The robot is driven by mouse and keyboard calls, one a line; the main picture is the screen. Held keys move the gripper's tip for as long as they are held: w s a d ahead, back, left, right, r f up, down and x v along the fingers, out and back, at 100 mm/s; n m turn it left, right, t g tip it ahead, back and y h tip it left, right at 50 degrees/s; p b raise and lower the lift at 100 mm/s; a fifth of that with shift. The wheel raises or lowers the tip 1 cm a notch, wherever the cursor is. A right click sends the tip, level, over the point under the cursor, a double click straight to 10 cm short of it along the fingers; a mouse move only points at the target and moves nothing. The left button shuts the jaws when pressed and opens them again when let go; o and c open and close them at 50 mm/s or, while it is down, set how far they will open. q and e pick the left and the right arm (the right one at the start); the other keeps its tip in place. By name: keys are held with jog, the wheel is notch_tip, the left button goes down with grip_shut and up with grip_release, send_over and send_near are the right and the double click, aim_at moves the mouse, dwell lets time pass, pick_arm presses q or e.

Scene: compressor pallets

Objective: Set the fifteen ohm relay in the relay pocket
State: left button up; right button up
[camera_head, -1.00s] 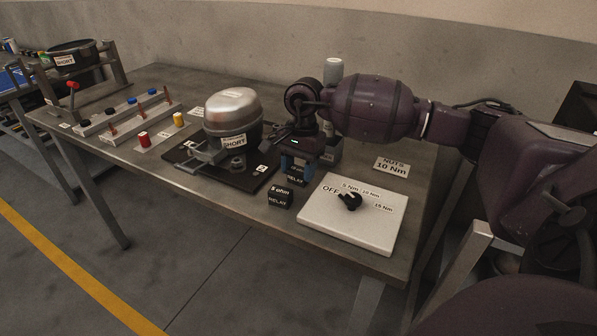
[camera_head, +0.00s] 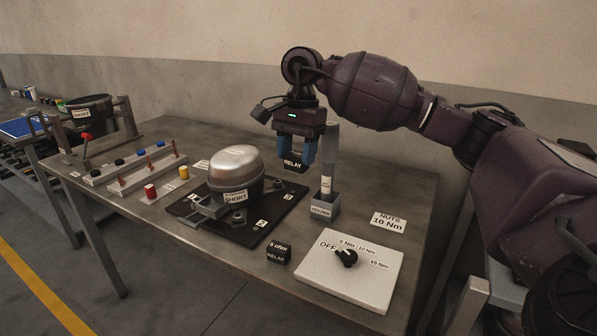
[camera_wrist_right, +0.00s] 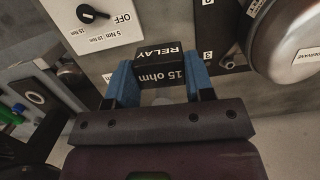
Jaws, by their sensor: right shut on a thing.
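My right gripper (camera_head: 298,150) is shut on the black fifteen ohm relay (camera_head: 293,163) and holds it in the air behind the compressor. In the right wrist view the relay (camera_wrist_right: 160,68) sits between the blue fingertips, with "RELAY" and "15 ohm" readable. The silver-topped compressor (camera_head: 236,168), labelled SHORT, stands on a dark board (camera_head: 255,222) with numbered tags. I cannot make out the relay pocket for certain. A black 5 ohm relay (camera_head: 278,252) stands on the table in front of the board's right corner. My left gripper is not in view.
A white plate with a black torque knob (camera_head: 346,257) lies at the front right. A driver in a grey holder (camera_head: 322,207) stands right of the board. Coloured caps and racks (camera_head: 130,165) occupy the left.

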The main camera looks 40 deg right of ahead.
jog(key=shift+r, duration=0.65)
jog(key=shift+w+n, duration=0.15)
jog(key=shift+n, duration=0.65)
jog(key=s+a+f+n+g+h+p, duration=0.1)
jog(key=s+a+f+n+p, duration=0.4)
jog(key=s+a+f+n, duration=0.7)
jog(key=s+a+f, duration=0.1)
jog(key=a+f, duration=0.1)
jog(key=a, duration=0.3)
jog(key=shift+s+a+f+h+p, duration=0.2)
jog(key=shift+h+p, duration=0.1)
jog(key=shift+h, duration=0.1)
jog(key=shift+s+d, duration=0.1)
jog(key=shift+d, duration=0.05)
